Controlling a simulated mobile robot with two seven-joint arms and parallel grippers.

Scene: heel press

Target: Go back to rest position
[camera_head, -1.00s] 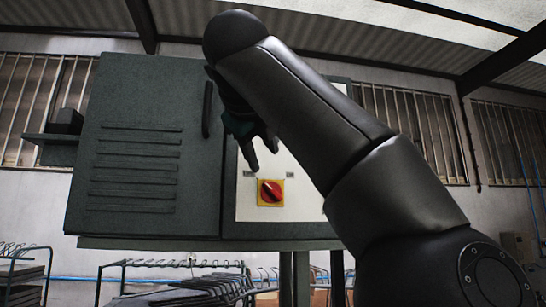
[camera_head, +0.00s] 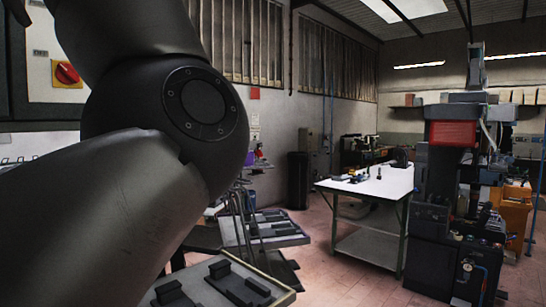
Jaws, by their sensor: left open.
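The red rotary switch on a yellow plate (camera_head: 66,73) shows at the far left, on the pale panel of the grey cabinet (camera_head: 48,110). My left arm fills the left of the view and covers much of the cabinet. Only a dark tip of my left gripper (camera_head: 20,12) shows at the top left edge, above and left of the switch and apart from it. It is open, with nothing seen in it; most of it is cut off. My right gripper is not in view.
Trays with dark parts (camera_head: 225,285) stand low in front, near my arm. A white-topped workbench (camera_head: 370,185) stands beyond, with a dark machine with a red panel (camera_head: 452,133) at the right. Open floor (camera_head: 320,250) lies between.

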